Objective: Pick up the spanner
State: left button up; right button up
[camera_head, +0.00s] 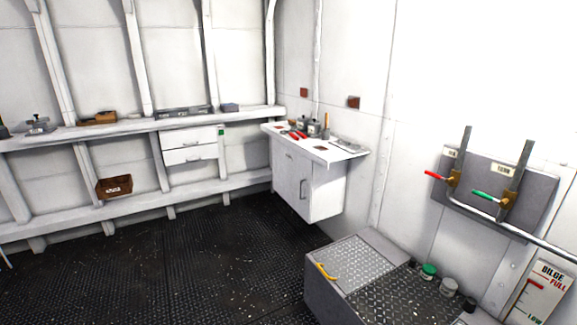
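I cannot make out a spanner for certain in the head view. Red-handled tools (297,134) lie on the white top of the wall cabinet (318,153), too small to tell what they are. A flat grey item (346,144) lies near the right end of that top, also unclear. Neither of my grippers is in view.
A long shelf (60,136) along the left wall holds a brown tray (98,118) and a grey vise-like item (38,124). A chequer-plate box (358,262) with a yellow handle stands front right. Levers (480,190) project from the right wall. The dark floor (190,260) is clear.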

aim_at(304, 136)
jog(key=i+l+u, duration=0.1)
jog(key=i+u, duration=0.3)
jog(key=i, duration=1.2)
